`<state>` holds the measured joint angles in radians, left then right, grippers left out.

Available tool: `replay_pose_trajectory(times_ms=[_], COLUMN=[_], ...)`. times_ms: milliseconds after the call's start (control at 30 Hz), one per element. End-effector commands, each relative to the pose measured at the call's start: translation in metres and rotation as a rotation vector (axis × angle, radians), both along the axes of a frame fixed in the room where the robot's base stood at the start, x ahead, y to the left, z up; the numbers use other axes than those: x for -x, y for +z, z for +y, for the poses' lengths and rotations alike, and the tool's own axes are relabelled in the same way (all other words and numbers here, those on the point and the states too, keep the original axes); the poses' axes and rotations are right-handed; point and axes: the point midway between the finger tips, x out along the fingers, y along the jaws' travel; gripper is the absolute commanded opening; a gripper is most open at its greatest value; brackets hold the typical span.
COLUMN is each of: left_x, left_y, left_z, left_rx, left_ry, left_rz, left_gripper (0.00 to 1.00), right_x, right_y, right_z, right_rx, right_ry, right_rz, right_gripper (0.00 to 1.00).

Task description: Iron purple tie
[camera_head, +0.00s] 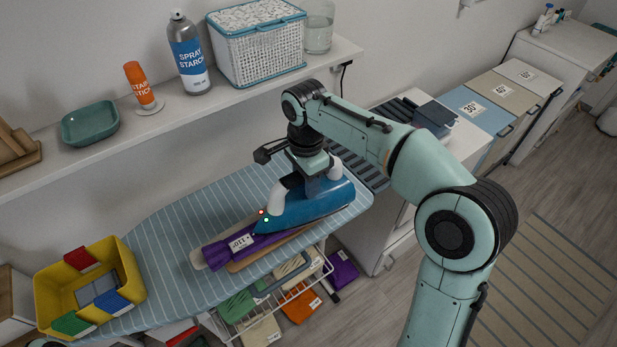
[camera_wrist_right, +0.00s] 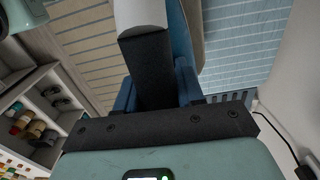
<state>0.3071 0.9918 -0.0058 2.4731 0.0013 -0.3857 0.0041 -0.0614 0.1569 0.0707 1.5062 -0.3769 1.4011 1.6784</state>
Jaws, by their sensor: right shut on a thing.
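The purple tie (camera_head: 218,254) lies on a narrow pale and tan board on the blue striped ironing board (camera_head: 165,280). A white label sits on the tie. My right gripper (camera_head: 312,172) is shut on the blue iron (camera_head: 318,204), which has a white handle. The iron's tip points left and overlaps the tie's right part, hiding it. I cannot tell whether its sole touches the cloth. In the right wrist view the iron (camera_wrist_right: 186,82) shows beyond the dark gripper bar. My left gripper is not in view.
A yellow bin (camera_head: 128,262) with coloured cloths stands on the board's left end. A wall shelf (camera_head: 240,90) above holds a green dish, an orange stick, spray starch and a basket. A wire rack (camera_head: 270,300) with folded cloths sits below. A slatted rest (camera_head: 375,178) is at right.

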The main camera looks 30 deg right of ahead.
Motion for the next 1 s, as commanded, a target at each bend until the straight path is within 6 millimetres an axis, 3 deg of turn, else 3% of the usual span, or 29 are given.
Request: replay_pose_trajectory(times_ms=[1000], left_x=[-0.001], left_y=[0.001], left_z=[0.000], left_rx=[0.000], left_ry=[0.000], left_rz=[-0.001], left_gripper=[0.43], right_x=[0.001], right_y=[0.003], right_z=[0.034], right_rx=[-0.001], right_ry=[0.002], right_rz=[-0.007], right_gripper=[0.01])
